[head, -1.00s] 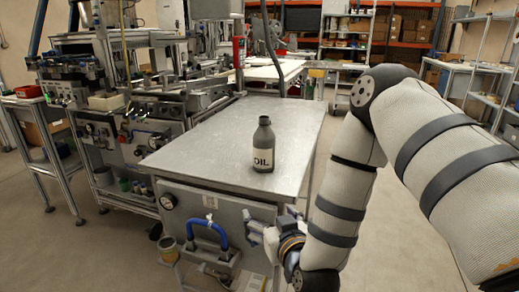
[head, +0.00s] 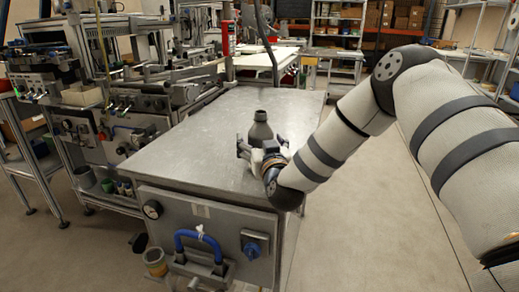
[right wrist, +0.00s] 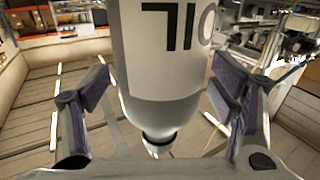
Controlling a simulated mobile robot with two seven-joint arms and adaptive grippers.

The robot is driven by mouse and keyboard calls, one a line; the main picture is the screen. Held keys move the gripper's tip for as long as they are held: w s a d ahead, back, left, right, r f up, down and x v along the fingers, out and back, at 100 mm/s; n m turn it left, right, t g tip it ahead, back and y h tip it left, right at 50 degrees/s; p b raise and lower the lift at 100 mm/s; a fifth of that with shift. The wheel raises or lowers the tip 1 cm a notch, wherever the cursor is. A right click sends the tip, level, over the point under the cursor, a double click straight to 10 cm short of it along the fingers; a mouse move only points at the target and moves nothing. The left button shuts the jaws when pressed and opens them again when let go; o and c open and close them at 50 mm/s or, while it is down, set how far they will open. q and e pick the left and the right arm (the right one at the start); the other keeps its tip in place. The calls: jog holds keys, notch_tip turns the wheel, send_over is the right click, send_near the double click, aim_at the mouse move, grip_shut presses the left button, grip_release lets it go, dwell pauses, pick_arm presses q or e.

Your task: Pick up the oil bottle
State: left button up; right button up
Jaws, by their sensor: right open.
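The dark grey oil bottle (head: 261,131) stands upright on the metal tabletop (head: 190,135). Its lower part is hidden behind my right gripper (head: 262,147) in the head view. In the right wrist view the bottle (right wrist: 165,85) appears upside down, with its pale label and black letters showing. There my right gripper (right wrist: 162,100) is open, with one finger on each side of the bottle and a visible gap to it on both sides. My left gripper is not in view.
A machine bench (head: 110,95) stands close along the left of the table. A blue handle (head: 198,240) sticks out from the table's front panel. The tabletop around the bottle is clear. Shelves with boxes stand at the back.

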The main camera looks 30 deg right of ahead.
jog(key=shift+w+r, duration=0.1)
jog(key=c, duration=1.6)
jog(key=shift+r, duration=0.15)
